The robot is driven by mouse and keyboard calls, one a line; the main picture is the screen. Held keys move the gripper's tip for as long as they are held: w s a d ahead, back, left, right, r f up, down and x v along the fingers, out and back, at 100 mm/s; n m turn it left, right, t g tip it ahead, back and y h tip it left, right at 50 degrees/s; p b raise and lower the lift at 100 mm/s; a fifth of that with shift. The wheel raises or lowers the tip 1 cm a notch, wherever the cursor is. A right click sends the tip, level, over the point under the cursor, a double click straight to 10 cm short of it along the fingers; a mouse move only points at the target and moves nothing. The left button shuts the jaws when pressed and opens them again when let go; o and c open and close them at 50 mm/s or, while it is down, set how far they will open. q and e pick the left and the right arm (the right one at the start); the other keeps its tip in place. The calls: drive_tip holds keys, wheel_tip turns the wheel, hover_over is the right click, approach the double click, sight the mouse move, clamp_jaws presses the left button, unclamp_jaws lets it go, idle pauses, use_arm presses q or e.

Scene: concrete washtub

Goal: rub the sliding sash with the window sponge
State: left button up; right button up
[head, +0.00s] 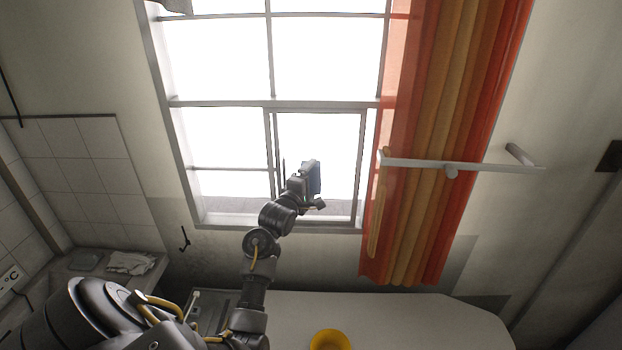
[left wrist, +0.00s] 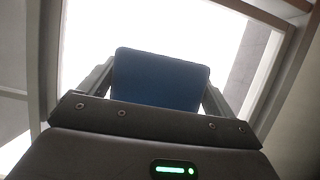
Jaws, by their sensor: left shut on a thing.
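The sliding sash (head: 362,165) is the framed lower right pane of the bright window; its frame also shows in the left wrist view (left wrist: 262,85). My left gripper (head: 308,182) is in front of the sash in the head view. It is shut on the window sponge (head: 314,177), a dark blue block that shows flat between the fingers in the left wrist view (left wrist: 160,78). I cannot tell whether the sponge touches the pane. The fingertips are partly hidden behind the sponge. My right gripper is in neither view.
An orange and yellow curtain (head: 425,130) hangs right of the window, with a pale rail (head: 460,164) in front of it. A white surface (head: 400,312) with a yellow bowl-like thing (head: 330,340) lies below. A counter with a cloth (head: 130,262) is at left.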

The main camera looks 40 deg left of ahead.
use_arm(q)
drive_tip(key=shift+s+d, duration=0.95)
drive_tip(key=shift+s, duration=0.25)
drive_tip(key=shift+f, duration=0.1)
